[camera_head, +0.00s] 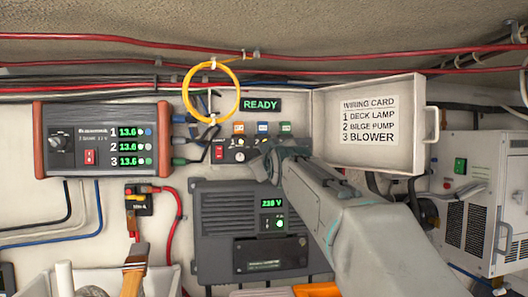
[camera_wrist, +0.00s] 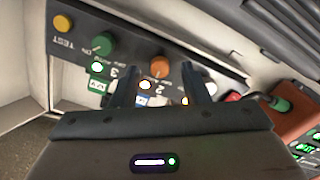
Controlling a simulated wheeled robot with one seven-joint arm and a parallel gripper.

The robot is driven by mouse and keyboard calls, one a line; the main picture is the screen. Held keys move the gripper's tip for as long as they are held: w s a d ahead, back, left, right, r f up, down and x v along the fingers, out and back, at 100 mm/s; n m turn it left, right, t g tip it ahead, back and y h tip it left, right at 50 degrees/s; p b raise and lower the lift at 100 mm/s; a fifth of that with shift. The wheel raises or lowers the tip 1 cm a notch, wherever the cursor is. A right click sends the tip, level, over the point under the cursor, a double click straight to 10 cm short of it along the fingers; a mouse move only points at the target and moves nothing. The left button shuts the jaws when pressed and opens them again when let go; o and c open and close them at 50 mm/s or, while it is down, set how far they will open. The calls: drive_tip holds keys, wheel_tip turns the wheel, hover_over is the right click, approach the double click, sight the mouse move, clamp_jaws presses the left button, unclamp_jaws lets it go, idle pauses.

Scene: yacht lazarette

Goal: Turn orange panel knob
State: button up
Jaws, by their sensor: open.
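The orange knob (camera_wrist: 160,66) is on the dark switch panel (camera_wrist: 82,38) in the wrist view, which shows the panel tilted and upside down. My gripper (camera_wrist: 163,84) is open, with one finger to each side of the knob in the picture. The knob's face shows between the fingers; I cannot tell whether the tips reach beside it or stop short. In the head view my gripper (camera_head: 262,158) is in front of the panel (camera_head: 232,142) and hides its right part, including the orange knob.
A green knob (camera_wrist: 103,44) and a yellow TEST button (camera_wrist: 62,22) are on the same panel. An open lid (camera_head: 330,115) with a wiring card stands right of my gripper. A yellow cable loop (camera_head: 187,88) hangs upper left. A grey 230 V unit (camera_head: 222,225) is below.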

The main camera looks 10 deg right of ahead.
drive_tip(key=shift+w, duration=0.35)
clamp_jaws()
drive_tip(key=shift+m+b, duration=1.65)
drive_tip(key=shift+m, duration=2.75)
